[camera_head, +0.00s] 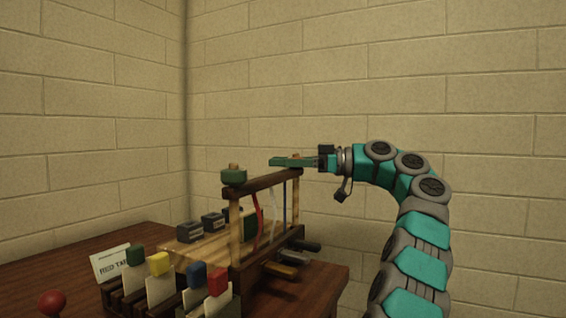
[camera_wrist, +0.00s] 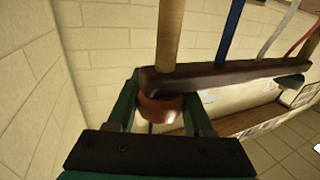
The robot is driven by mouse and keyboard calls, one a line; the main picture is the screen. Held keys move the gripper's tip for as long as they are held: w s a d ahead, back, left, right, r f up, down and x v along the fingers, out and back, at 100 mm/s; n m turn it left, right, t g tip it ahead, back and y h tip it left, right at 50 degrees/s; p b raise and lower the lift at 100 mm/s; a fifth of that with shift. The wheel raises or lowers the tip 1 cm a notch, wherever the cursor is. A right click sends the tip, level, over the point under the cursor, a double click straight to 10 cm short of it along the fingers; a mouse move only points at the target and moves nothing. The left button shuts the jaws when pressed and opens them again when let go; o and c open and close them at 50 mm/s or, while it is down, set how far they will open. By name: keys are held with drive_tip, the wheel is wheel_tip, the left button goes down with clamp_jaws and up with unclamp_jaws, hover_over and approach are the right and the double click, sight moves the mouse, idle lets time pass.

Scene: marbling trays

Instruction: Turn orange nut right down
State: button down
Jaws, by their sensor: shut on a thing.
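A wooden frame has two upright posts joined by a dark top bar (camera_head: 262,183). In the wrist view the orange nut (camera_wrist: 158,109) sits at one end of the dark bar (camera_wrist: 235,74), in line with a pale post (camera_wrist: 170,35). My gripper (camera_wrist: 160,114) is shut on the orange nut, with a green finger on each side. In the head view my gripper (camera_head: 289,161) lies level over the frame's right post, and its fingers hide the nut. The nut looks close against the bar; I cannot tell whether a gap is left.
A green nut (camera_head: 233,177) sits on the left post. Red, white and blue strips hang below the bar. Dark-handled tools (camera_head: 285,268) stick out at the frame's right side. Coloured-topped cards (camera_head: 160,266), dark blocks (camera_head: 213,223) and a sign (camera_head: 110,263) stand on the brown table (camera_head: 75,256).

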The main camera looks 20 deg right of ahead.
drive_tip(key=shift+c, duration=1.4)
unclamp_jaws()
drive_tip(key=shift+v, duration=3.85)
